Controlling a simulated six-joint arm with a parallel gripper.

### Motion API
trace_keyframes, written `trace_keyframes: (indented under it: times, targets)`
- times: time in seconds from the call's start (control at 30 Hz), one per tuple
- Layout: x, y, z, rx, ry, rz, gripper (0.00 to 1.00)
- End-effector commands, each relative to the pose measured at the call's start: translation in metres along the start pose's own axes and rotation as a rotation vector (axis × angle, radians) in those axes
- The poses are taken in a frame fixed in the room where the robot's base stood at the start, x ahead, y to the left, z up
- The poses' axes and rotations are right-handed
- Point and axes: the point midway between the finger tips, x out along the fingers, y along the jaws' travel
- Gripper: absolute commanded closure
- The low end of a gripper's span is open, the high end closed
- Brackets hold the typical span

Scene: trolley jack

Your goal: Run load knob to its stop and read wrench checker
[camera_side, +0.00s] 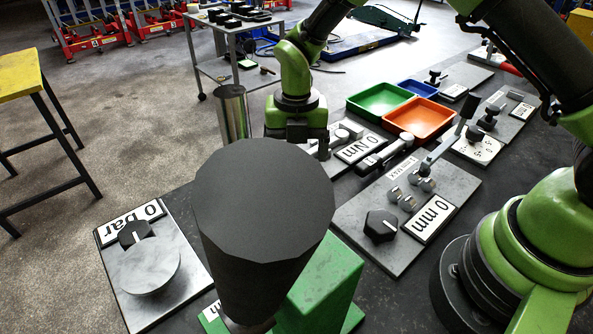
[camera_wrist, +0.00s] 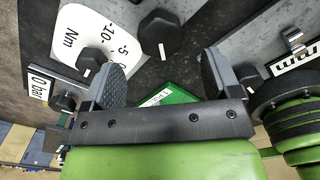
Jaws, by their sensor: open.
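A dark faceted knob (camera_wrist: 160,30) with a white mark lies ahead of the gap, apart from both fingers. Left of it is a white dial (camera_wrist: 75,32) marked Nm, with 0, 5 and 10; a smaller dark knob (camera_wrist: 91,58) stands at it. The side view shows a "0 Nm" plate (camera_side: 360,148). I cannot tell which knob sets the load.
The dark cylinder (camera_side: 265,205) over a green block (camera_side: 322,285) blocks the foreground. A "0 bar" panel (camera_side: 185,290) lies left and a "0 mm" plate (camera_side: 432,218) right. Green (camera_side: 377,101), blue (camera_side: 418,88) and orange (camera_side: 420,118) trays stand behind.

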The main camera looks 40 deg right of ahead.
Motion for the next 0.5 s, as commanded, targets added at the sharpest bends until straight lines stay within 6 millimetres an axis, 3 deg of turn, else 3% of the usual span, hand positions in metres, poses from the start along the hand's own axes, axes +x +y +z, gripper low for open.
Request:
trace_keyframes:
  times: [0.2, 0.5]
  targets:
    - [0.04, -0.001, -0.001, 0.002, 0.003, -0.003, 0.17]
    - [0.057, 0.0, 0.0, 0.003, -0.001, 0.001, 0.17]
